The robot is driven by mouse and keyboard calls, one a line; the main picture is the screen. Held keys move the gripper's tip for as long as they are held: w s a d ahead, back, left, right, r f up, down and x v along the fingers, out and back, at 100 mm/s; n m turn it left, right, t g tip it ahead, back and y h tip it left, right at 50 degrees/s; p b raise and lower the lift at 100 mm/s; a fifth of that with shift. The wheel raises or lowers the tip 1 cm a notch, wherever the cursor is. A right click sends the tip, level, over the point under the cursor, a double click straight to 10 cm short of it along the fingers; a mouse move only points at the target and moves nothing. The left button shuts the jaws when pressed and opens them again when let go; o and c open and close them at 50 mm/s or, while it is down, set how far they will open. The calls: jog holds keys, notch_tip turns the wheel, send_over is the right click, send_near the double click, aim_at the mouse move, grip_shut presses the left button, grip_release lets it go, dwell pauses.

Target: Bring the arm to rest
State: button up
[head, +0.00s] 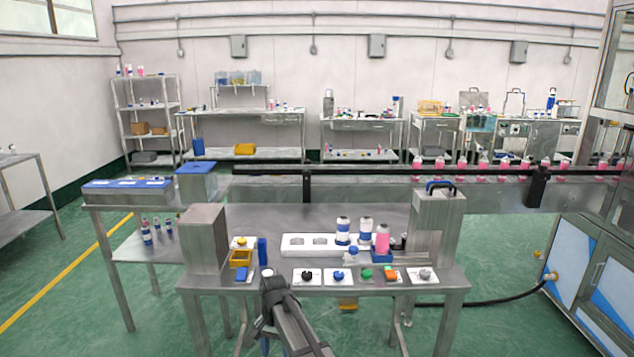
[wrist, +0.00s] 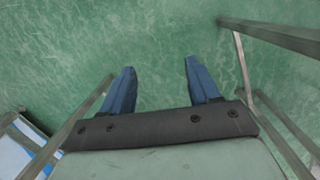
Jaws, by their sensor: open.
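My gripper (wrist: 158,88) shows in the wrist view with its two blue fingers spread apart. Nothing is between them, only green floor beyond. In the head view my arm (head: 285,315) rises from the bottom edge, in front of the steel workbench (head: 440,282). A blue fingertip seems to show low at the arm's left, below the level of the bench top. The gripper is mostly hidden there by the arm. It appears apart from everything on the bench.
On the bench stand a white tray (head: 296,250), a pink bottle (head: 382,238), a blue cylinder (head: 262,251), a yellow bin (head: 240,259) and several cards with coloured knobs. A steel press-like block (head: 434,230) stands right. Steel rails flank the gripper in the wrist view.

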jog(key=s+d+f+n+g, duration=0.1)
jog(key=s+d+f, duration=0.75)
jog(key=f, duration=0.25)
jog(key=s+d+f+g, duration=0.1)
jog(key=s+d+f, duration=0.75)
jog(key=f, duration=0.25)
jog(key=s+d+f+g, duration=0.1)
jog(key=s+d+f, duration=0.2)
jog(key=s, duration=0.5)
jog(key=s+d+f+n+g, duration=0.1)
jog(key=s+d+f, duration=0.3)
jog(key=s, duration=0.5)
jog(key=s+d+f+n+g, duration=0.1)
jog(key=s+d+f, duration=0.2)
jog(key=s, duration=0.6)
jog(key=shift+s+d+f, duration=0.2)
jog(key=shift+d+f, duration=0.2)
jog(key=shift+d, duration=0.5)
